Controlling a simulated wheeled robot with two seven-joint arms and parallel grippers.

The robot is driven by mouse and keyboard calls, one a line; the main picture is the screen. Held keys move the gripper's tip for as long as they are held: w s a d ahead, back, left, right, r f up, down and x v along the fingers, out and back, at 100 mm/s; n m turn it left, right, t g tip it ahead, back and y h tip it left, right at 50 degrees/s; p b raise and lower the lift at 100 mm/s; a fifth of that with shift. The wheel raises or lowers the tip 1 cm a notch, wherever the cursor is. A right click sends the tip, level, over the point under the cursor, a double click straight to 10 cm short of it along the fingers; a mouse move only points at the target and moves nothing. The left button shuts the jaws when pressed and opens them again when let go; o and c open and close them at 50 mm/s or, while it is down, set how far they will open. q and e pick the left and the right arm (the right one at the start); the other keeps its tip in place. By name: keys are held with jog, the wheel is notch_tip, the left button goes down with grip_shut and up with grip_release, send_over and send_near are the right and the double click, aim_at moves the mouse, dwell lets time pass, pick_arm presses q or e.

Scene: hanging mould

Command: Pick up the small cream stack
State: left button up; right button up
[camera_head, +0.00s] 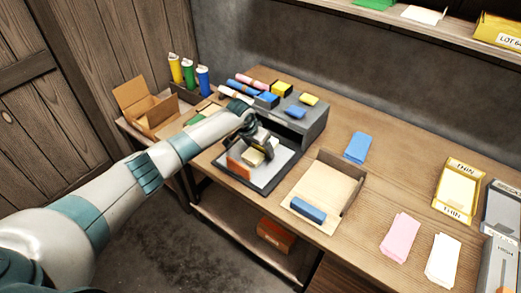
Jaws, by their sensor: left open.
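The small cream stack (252,159) sits on the pale surface of a dark-edged tray (283,164) on the bench. An orange-brown block (238,167) is just left of it. My left gripper (260,153) is open, pointing down at the stack from above. Its fingers are close to the stack and hide part of it. I cannot tell whether they touch it. My right gripper is out of view.
A grey stepped rack (303,128) with coloured blocks stands just behind the tray. A wooden board (325,185) with a blue block (308,209) lies to the right. Blue, pink and white stacks lie further right. The bench's front edge is close.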

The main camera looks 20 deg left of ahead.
aim_at(260, 150)
pick_arm(q)
jog(key=c, duration=1.3)
jog(key=shift+r, duration=0.1)
jog(key=shift+w+r+b, duration=0.1)
jog(key=shift+r+b, duration=0.2)
jog(key=shift+r, duration=0.1)
jog(key=r+b, duration=0.1)
jog(key=r, duration=0.2)
jog(key=shift+d+r, duration=0.15)
jog(key=shift+d, duration=0.05)
jog(key=shift+s+d+r+b, duration=0.6)
jog(key=shift+s+d+r, duration=0.55)
jog(key=shift+d, duration=0.4)
jog(key=shift+s+d+r+b, duration=0.55)
jog(key=shift+s+d+r, duration=0.5)
jog(key=shift+d, duration=0.5)
jog(key=shift+s+d+r+b, duration=0.6)
jog(key=shift+s+d+r, duration=0.55)
jog(key=shift+d, duration=0.4)
jog(key=shift+w, duration=0.1)
